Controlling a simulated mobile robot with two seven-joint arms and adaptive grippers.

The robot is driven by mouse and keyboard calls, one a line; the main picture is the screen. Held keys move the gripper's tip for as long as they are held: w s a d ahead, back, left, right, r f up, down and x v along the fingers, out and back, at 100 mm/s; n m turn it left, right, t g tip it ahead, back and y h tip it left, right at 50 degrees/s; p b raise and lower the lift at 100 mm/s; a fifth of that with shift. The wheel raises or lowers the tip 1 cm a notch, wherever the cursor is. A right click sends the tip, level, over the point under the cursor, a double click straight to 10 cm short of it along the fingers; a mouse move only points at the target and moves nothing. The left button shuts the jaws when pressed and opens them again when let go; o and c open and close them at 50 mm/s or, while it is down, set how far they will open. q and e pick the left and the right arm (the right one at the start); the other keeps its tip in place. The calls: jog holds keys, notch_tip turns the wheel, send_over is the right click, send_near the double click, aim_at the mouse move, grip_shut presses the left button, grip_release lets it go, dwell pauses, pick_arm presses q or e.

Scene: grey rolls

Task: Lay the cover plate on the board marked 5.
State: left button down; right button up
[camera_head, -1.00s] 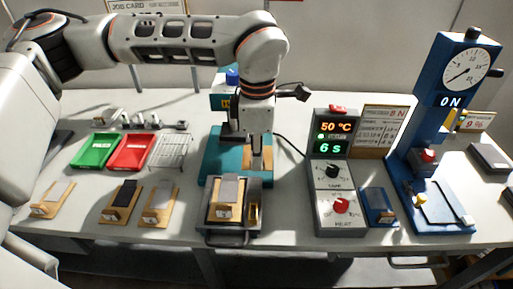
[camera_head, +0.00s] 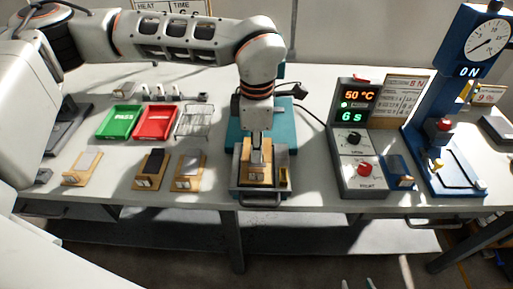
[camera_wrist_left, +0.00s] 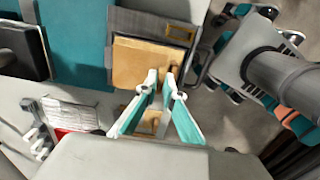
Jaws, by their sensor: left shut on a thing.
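My left gripper (camera_head: 258,152) points down over the grey tray (camera_head: 260,189) at the front of the teal press base. It is shut on a tan plate, taken as the cover plate (camera_head: 247,153). In the left wrist view, its fingertips (camera_wrist_left: 163,82) close on the tan plate (camera_wrist_left: 140,62). A wooden board (camera_head: 258,178) lies in the tray under the gripper, partly hidden; I cannot tell whether the plate touches it. Other boards stand left: one with a light pad (camera_head: 82,168), one dark (camera_head: 150,168), one grey (camera_head: 188,171). I cannot read their numbers. My right gripper is not in view.
Green (camera_head: 119,121) and red (camera_head: 157,122) trays and a wire rack (camera_head: 194,122) stand at the back left. A heater control box (camera_head: 358,150) showing 50 °C and 6 s, a blue block (camera_head: 398,172) and a blue dial stand (camera_head: 455,130) are to the right.

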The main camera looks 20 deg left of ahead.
pick_arm(q)
jog(key=shift+f+b, duration=0.4)
jog(key=shift+f, duration=0.75)
pick_arm(e)
jog(key=shift+s+f, duration=0.15)
jog(key=shift+f, duration=0.2)
pick_arm(q)
jog(key=shift+s+a+f, duration=0.1)
jog(key=shift+s+f, duration=0.05)
pick_arm(e)
jog(key=shift+w+r, duration=0.2)
jog(key=shift+r, duration=0.1)
pick_arm(q)
jog(key=shift+p, duration=0.35)
pick_arm(e)
jog(key=shift+w+r, duration=0.1)
jog(key=shift+r, duration=0.25)
pick_arm(q)
jog(key=shift+f, duration=0.45)
pick_arm(e)
jog(key=shift+f, duration=0.1)
dwell(0.7)
pick_arm(q)
jog(key=shift+w, duration=0.2)
jog(key=shift+r, duration=0.25)
